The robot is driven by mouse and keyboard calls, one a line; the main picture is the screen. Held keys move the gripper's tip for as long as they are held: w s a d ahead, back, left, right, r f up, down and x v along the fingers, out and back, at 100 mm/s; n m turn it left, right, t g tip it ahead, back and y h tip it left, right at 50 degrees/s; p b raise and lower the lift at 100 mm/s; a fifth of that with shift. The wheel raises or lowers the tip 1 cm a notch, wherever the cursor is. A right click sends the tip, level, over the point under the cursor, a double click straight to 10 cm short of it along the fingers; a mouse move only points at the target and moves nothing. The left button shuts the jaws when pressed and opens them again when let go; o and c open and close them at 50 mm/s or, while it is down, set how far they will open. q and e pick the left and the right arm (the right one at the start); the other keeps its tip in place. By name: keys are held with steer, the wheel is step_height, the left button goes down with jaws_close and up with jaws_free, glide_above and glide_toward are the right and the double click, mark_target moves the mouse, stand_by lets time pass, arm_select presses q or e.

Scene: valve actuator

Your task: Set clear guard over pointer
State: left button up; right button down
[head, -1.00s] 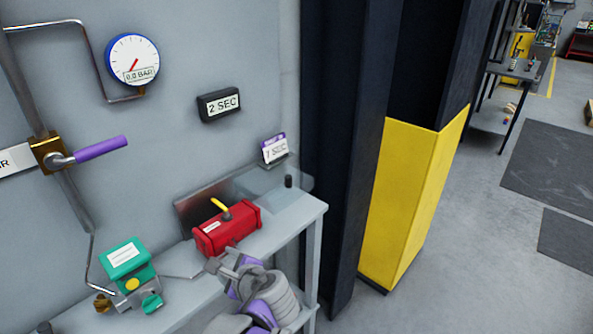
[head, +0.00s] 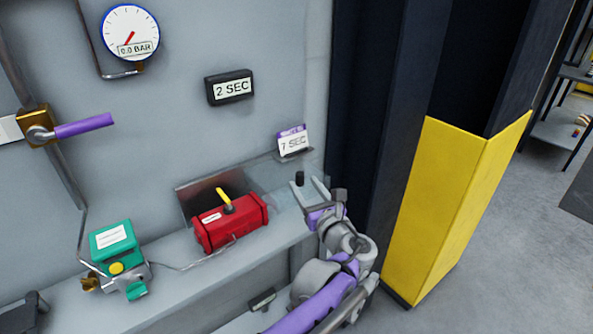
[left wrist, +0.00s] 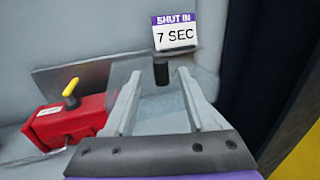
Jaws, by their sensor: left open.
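The red actuator (head: 230,222) sits on the grey bench with its yellow pointer (head: 223,196) on top. Both also show at the left of the left wrist view, the actuator (left wrist: 65,122) and the pointer (left wrist: 71,88). The clear guard (head: 272,172) is see-through, to the right of the actuator and apart from the pointer, and its edges are hard to make out. A black knob (head: 299,178) stands at the guard's right part; it also shows in the left wrist view (left wrist: 161,71). My left gripper (head: 309,187) is open and empty, its fingers either side of the knob's line, apparently short of it.
A grey plate (head: 205,196) stands behind the actuator. A "7 SEC" card (head: 293,141) is on the wall above the knob. A green device (head: 113,240) sits on the bench at left. A dark and yellow column (head: 455,200) stands close to the right of my arm.

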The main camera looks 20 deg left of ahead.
mark_target(296, 170)
arm_select(q)
steer(key=x, duration=0.7)
steer(key=shift+w+a, duration=0.1)
steer(key=shift+w, duration=0.15)
jaws_close()
stand_by(1.1)
